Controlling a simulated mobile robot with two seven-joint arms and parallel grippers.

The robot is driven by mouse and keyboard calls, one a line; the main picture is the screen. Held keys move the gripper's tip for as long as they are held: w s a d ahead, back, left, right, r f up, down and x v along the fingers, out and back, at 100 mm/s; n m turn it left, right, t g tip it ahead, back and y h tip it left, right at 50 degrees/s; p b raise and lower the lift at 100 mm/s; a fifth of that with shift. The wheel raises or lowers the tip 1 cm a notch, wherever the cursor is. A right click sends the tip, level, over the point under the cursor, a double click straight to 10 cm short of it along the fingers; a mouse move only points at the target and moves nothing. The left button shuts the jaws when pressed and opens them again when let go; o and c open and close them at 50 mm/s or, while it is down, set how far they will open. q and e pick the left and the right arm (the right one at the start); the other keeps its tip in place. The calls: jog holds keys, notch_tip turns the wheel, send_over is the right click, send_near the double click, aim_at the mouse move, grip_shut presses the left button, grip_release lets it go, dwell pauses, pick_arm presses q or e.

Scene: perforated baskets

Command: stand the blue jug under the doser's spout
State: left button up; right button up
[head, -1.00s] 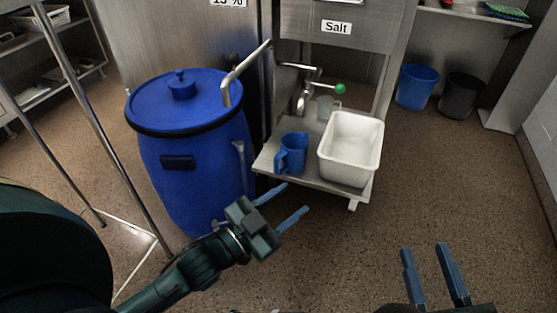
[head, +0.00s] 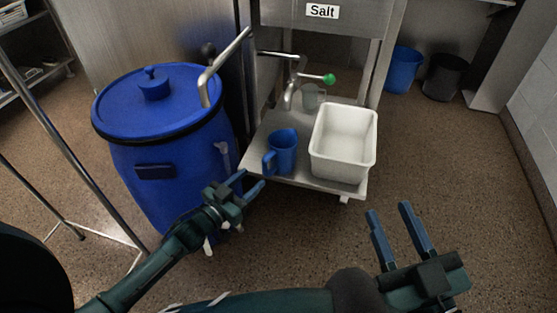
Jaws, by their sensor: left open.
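The blue jug (head: 284,150) stands upright on the metal shelf of the Salt doser, left of a white tub, its handle toward the front left. The doser's spout (head: 288,97) hangs from a pipe with a green-knobbed lever (head: 329,79). My right gripper (head: 390,224) is open and empty, over the floor at the lower right.
The white tub (head: 343,170) fills the right of the shelf (head: 256,150). A big blue barrel (head: 160,140) with a bent metal pipe (head: 222,62) stands close on the left. Blue and black bins stand at the back right. The floor on the right is clear.

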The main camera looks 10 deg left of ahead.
aim_at(264, 169)
pick_arm(q)
jog(key=shift+w+d, duration=0.3)
jog(key=shift+w, duration=0.25)
jog(key=shift+w+d+r+b, duration=0.25)
jog(key=shift+w+d+b, duration=0.45)
jog(key=shift+w, duration=0.2)
jog(key=shift+b+x, duration=0.45)
jog(key=shift+x, duration=0.6)
jog(key=shift+w+d+r, duration=0.2)
jog(key=shift+w, duration=0.1)
pick_arm(e)
jog(key=shift+w+r+n+t+y, duration=0.2)
jog(key=shift+r+n+y, duration=0.1)
jog(key=shift+r+y, duration=0.2)
jog(key=shift+w+r+n+t+y, duration=0.1)
jog(key=shift+r+n+t+y, duration=0.1)
jog(key=shift+r+n+y, duration=0.25)
jog(key=shift+r, duration=0.1)
pick_arm(q)
grip_shut()
pick_arm(e)
jog(key=shift+m, duration=0.25)
